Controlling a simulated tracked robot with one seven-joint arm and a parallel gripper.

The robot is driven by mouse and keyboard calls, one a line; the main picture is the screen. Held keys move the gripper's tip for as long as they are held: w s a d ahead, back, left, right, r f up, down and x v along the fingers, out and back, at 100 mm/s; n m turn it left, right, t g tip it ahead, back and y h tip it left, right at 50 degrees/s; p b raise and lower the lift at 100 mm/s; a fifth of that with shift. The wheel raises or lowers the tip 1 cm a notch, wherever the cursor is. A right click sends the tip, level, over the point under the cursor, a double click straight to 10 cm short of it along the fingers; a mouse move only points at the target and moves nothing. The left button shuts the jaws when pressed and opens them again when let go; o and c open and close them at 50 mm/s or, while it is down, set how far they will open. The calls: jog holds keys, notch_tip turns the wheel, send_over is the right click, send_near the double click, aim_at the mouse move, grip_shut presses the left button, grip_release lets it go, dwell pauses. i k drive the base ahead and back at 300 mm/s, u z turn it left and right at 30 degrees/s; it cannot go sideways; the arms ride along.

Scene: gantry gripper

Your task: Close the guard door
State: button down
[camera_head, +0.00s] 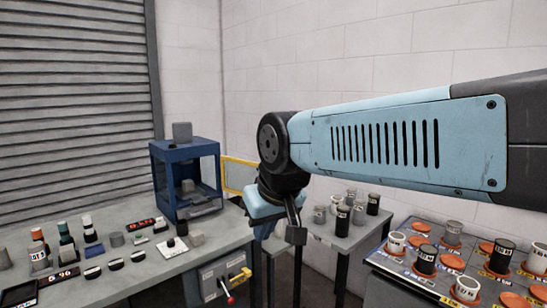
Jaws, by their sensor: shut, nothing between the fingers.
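The guard door (238,175) is a yellow-framed panel with a see-through middle. It stands open, out to the right of the blue machine enclosure (187,149). The enclosure's front is open, and a grey block (188,186) shows inside. My gripper (297,236) hangs at the end of my blue arm, to the right of the door and nearer the camera. It is shut and empty. My wrist hides the door's right end, so I cannot tell whether the gripper touches it.
The left bench (212,241) carries several bottles, blocks and dark discs. A control box (226,275) with a red-tipped lever is on its front. Several cans stand on a table (322,232) behind my gripper. A panel (402,262) with cans and orange discs is at right.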

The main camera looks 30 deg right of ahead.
aim_at(223, 158)
jog(key=z, duration=0.3)
jog(key=i, duration=1.65)
